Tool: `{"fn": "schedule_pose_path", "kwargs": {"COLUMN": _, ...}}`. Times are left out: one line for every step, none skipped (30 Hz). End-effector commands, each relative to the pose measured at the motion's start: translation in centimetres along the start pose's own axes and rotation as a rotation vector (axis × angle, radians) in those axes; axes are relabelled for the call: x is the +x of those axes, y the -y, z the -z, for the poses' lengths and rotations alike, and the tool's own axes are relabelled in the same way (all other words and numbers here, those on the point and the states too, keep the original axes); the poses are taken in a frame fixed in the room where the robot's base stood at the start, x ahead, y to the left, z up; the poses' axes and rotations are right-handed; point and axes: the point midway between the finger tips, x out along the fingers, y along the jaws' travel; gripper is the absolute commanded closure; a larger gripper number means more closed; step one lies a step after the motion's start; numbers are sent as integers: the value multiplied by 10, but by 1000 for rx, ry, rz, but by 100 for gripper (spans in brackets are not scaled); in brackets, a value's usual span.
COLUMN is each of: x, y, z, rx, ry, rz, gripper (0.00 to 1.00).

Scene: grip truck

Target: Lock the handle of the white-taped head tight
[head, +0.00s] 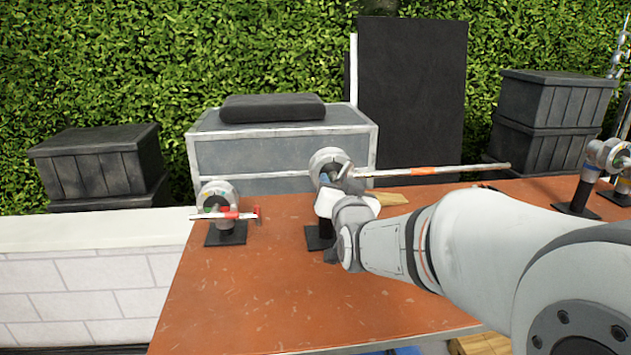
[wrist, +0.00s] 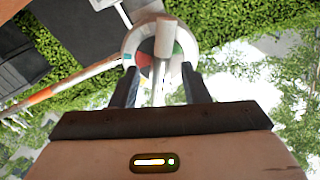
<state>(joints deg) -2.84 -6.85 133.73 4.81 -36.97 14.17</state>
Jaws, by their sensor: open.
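The middle grip head (head: 328,160) is a round grey disc on a black stand, with a long rod through it; it also shows in the wrist view (wrist: 133,42). White tape on it is not clear to me. Its grey handle (wrist: 163,38) points toward me, its lower part between my fingers. My gripper (wrist: 160,88) is open, one finger on each side of the handle, with no clear contact. In the head view my wrist partly hides the middle stand and handle.
A left head (head: 217,193) has a red-banded handle. Another head (head: 606,153) stands at the far right. The rod (head: 440,171) with orange tape reaches right above the brown tabletop (head: 240,290). A grey case (head: 280,155) stands behind. The table's front left is clear.

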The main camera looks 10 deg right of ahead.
Motion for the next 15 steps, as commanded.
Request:
{"fn": "schedule_pose_path", "kwargs": {"x": 6, "y": 0, "z": 0, "rx": 0, "ry": 0, "rz": 0, "gripper": 59}}
{"fn": "schedule_pose_path", "kwargs": {"x": 9, "y": 0, "z": 0, "rx": 0, "ry": 1, "rz": -1, "gripper": 59}}
{"fn": "schedule_pose_path", "kwargs": {"x": 12, "y": 0, "z": 0, "rx": 0, "ry": 1, "rz": -1, "gripper": 59}}
{"fn": "schedule_pose_path", "kwargs": {"x": 13, "y": 0, "z": 0, "rx": 0, "ry": 0, "rz": 0, "gripper": 59}}
{"fn": "schedule_pose_path", "kwargs": {"x": 15, "y": 0, "z": 0, "rx": 0, "ry": 0, "rz": 0, "gripper": 59}}
{"fn": "schedule_pose_path", "kwargs": {"x": 16, "y": 0, "z": 0, "rx": 0, "ry": -1, "rz": 0, "gripper": 59}}
{"fn": "schedule_pose_path", "kwargs": {"x": 17, "y": 0, "z": 0, "rx": 0, "ry": -1, "rz": 0, "gripper": 59}}
{"fn": "schedule_pose_path", "kwargs": {"x": 17, "y": 0, "z": 0, "rx": 0, "ry": -1, "rz": 0, "gripper": 59}}
{"fn": "schedule_pose_path", "kwargs": {"x": 17, "y": 0, "z": 0, "rx": 0, "ry": -1, "rz": 0, "gripper": 59}}
{"fn": "schedule_pose_path", "kwargs": {"x": 17, "y": 0, "z": 0, "rx": 0, "ry": -1, "rz": 0, "gripper": 59}}
{"fn": "schedule_pose_path", "kwargs": {"x": 17, "y": 0, "z": 0, "rx": 0, "ry": -1, "rz": 0, "gripper": 59}}
{"fn": "schedule_pose_path", "kwargs": {"x": 17, "y": 0, "z": 0, "rx": 0, "ry": 0, "rz": 0, "gripper": 59}}
{"fn": "schedule_pose_path", "kwargs": {"x": 17, "y": 0, "z": 0, "rx": 0, "ry": 0, "rz": 0, "gripper": 59}}
{"fn": "schedule_pose_path", "kwargs": {"x": 17, "y": 0, "z": 0, "rx": 0, "ry": 0, "rz": 0, "gripper": 59}}
{"fn": "schedule_pose_path", "kwargs": {"x": 17, "y": 0, "z": 0, "rx": 0, "ry": 0, "rz": 0, "gripper": 60}}
